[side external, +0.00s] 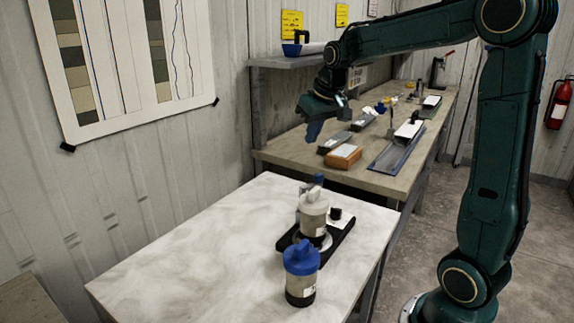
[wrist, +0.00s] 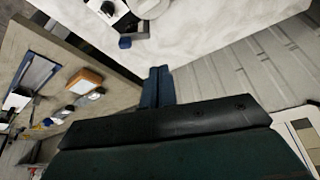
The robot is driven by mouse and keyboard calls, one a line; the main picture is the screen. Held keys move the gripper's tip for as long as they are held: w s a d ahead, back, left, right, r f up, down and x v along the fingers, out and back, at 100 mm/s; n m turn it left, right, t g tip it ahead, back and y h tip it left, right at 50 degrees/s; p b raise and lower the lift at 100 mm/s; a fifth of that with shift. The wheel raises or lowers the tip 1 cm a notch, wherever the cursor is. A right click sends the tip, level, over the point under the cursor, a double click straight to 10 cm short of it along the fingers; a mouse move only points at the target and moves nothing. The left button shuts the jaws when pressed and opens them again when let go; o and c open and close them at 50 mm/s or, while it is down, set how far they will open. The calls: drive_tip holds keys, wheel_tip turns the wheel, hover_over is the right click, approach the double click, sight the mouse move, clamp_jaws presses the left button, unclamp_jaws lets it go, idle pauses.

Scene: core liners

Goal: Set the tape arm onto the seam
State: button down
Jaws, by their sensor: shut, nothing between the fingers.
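A pale core liner (side external: 313,214) stands upright on a round plate on a black base (side external: 343,238) on the white-topped table. A grey upright with a blue top (side external: 318,180) rises just behind the liner; it may be the tape arm, but the liner hides its lower part. The seam cannot be made out. My gripper (side external: 312,132) hangs high above and behind the table, apart from the liner and base, its blue fingers shut and empty. In the wrist view the shut fingers (wrist: 158,86) point toward the table, with a blue part (wrist: 125,42) beside the base at the top edge.
A second container with a blue cap (side external: 301,258) stands in front of the base. The left of the white tabletop (side external: 190,245) is bare. Behind it, a long bench holds an orange-brown block (side external: 343,157) and a blue tray (side external: 397,151). A shelf (side external: 290,62) hangs over the bench.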

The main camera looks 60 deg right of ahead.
drive_tip(key=m, duration=0.2)
hover_over(323, 178)
drive_tip(key=w+d, duration=0.1)
drive_tip(key=w, duration=0.2)
wheel_tip(323, 178, down, 6)
drive_tip(key=shift+d+g, duration=0.15)
drive_tip(key=shift+g, duration=0.25)
wheel_tip(323, 178, down, 9)
drive_tip(key=shift+s+a+f, duration=0.15)
drive_tip(key=shift+s+a, duration=0.05)
drive_tip(key=shift+s, duration=0.15)
idle(0.5)
